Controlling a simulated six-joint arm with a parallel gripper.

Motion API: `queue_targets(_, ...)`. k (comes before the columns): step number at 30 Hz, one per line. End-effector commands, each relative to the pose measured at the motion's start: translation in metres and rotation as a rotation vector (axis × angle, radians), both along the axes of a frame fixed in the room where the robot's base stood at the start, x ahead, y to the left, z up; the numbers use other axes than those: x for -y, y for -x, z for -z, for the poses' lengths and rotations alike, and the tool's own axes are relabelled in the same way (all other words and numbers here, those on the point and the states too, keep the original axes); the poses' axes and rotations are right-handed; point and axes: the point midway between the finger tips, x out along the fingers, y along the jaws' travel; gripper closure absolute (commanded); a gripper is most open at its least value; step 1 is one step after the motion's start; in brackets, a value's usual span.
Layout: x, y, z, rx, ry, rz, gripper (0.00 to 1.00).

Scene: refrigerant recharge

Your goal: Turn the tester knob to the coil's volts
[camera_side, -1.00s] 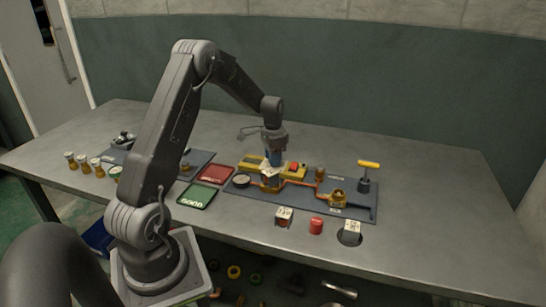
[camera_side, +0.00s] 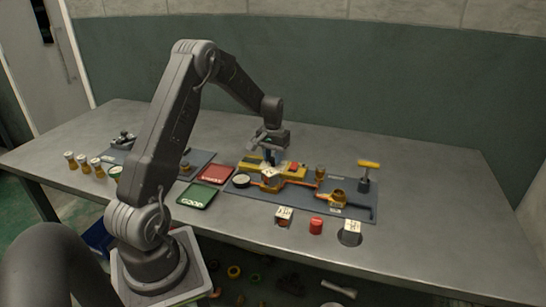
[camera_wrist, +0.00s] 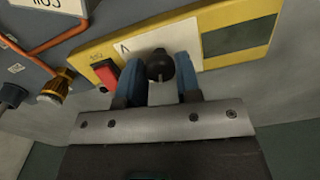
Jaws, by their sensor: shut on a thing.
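The yellow tester (camera_side: 250,161) lies at the back of the blue-grey mat; its yellow face (camera_wrist: 100,42) fills the top of the wrist view. My gripper (camera_side: 270,159) points down over it. In the wrist view, the blue fingers of my gripper (camera_wrist: 159,64) are on either side of the black tester knob (camera_wrist: 160,66) and shut on it. A pale line shows on the knob's side towards my palm. The tester's dark screen (camera_wrist: 228,37) and red button (camera_wrist: 106,73) flank the knob. The knob's scale is mostly hidden, and I cannot read its setting.
A red tray (camera_side: 216,174) and a green tray (camera_side: 197,196) lie left of the mat (camera_side: 300,208). Copper pipework with brass fittings (camera_side: 337,196) is in front of the tester. A yellow-handled tool (camera_side: 368,165) stands at right. The table behind is clear.

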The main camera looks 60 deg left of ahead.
Motion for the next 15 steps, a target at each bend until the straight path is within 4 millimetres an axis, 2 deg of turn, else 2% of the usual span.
queue_targets(15,-0.0002,-0.0004,-0.0009,0.001,0.0,-0.446,0.92)
